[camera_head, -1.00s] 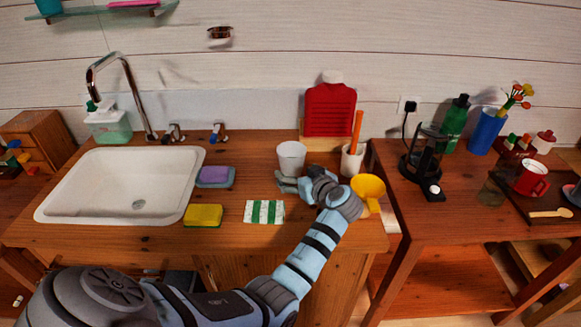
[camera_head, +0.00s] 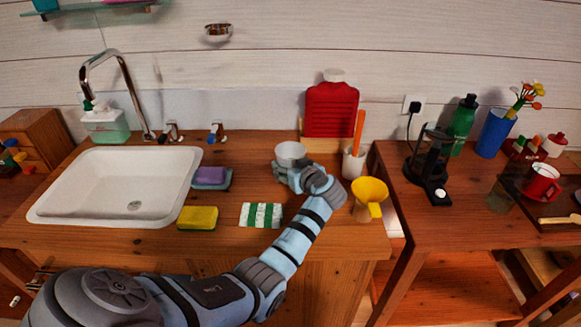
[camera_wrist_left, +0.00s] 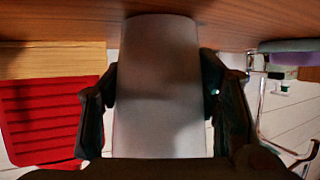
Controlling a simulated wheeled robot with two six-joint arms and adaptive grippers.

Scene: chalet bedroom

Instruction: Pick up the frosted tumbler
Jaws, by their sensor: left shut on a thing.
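The frosted tumbler (camera_head: 290,153) is a whitish cup upright on the wooden counter, left of the cup with the orange stick. My left gripper (camera_head: 284,172) is at its near side and hides its lower part in the head view. In the left wrist view the tumbler (camera_wrist_left: 157,95) fills the middle, with one dark finger pressed on each side of it. The left gripper (camera_wrist_left: 157,100) is shut on it. I cannot tell whether its base touches the counter. My right gripper is not in view.
A yellow funnel-topped thing (camera_head: 369,193) and a white cup (camera_head: 353,164) with an orange stick stand right of my gripper. A red hot-water bottle (camera_head: 331,110) is behind. A striped cloth (camera_head: 261,216), sponge (camera_head: 198,218) and sink (camera_head: 125,170) lie left.

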